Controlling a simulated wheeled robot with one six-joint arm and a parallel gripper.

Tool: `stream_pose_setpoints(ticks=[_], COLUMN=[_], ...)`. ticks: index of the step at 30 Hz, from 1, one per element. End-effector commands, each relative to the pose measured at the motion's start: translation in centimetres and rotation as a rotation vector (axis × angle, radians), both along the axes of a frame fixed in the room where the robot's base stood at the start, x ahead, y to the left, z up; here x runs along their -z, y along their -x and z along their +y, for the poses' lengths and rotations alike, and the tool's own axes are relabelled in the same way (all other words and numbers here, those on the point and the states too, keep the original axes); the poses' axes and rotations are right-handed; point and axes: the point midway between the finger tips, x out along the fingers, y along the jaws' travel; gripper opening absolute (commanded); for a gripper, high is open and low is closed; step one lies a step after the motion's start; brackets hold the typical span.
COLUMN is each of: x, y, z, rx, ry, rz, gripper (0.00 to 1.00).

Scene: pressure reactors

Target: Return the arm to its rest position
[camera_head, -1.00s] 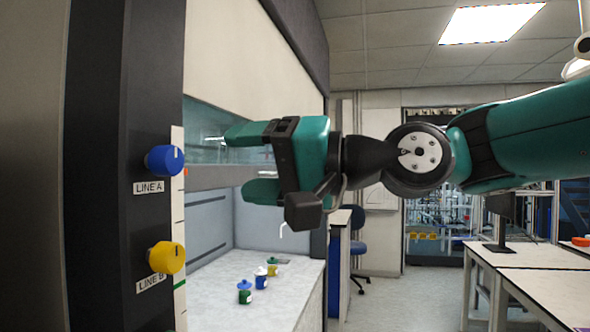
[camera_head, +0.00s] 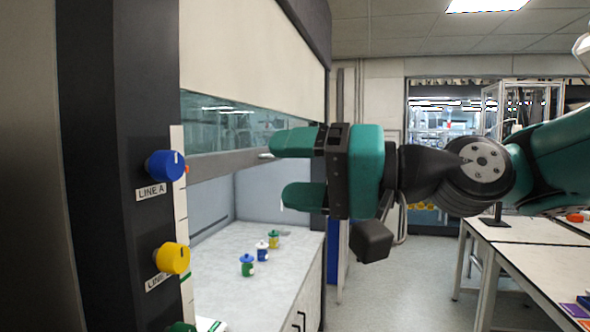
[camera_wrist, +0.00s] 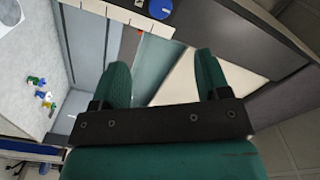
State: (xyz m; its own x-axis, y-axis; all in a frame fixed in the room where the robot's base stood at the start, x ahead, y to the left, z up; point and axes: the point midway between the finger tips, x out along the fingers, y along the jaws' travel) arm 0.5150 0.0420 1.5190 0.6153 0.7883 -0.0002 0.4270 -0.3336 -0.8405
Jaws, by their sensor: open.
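My gripper (camera_head: 290,169) is open and empty, its two green fingers pointing left in the head view. It hangs in front of the fume hood, to the right of the blue LINE A knob (camera_head: 165,165) and the yellow LINE B knob (camera_head: 172,258), clear of both. In the wrist view my gripper (camera_wrist: 160,75) shows its fingers spread with nothing between them. The blue knob also shows in the wrist view (camera_wrist: 159,8), beyond the fingers.
A white table (camera_head: 540,275) stands at the right. Open floor (camera_head: 410,290) lies between.

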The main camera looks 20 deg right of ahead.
Motion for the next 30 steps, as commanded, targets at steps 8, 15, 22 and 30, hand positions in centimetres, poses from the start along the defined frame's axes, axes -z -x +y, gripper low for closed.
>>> stream_pose_setpoints(ticks=[8,15,22,30], x=[1.2,14.5,27.0,30.3], y=[0.1,3.0,8.9,11.6], z=[0.5,3.7,2.4,0.3], rx=[-0.015,-0.205,-0.487,-0.611], ry=[0.034,0.474,0.979,1.179], rz=[0.013,0.145,0.29,0.361], gripper=[0.69,0.69,0.69,0.69])
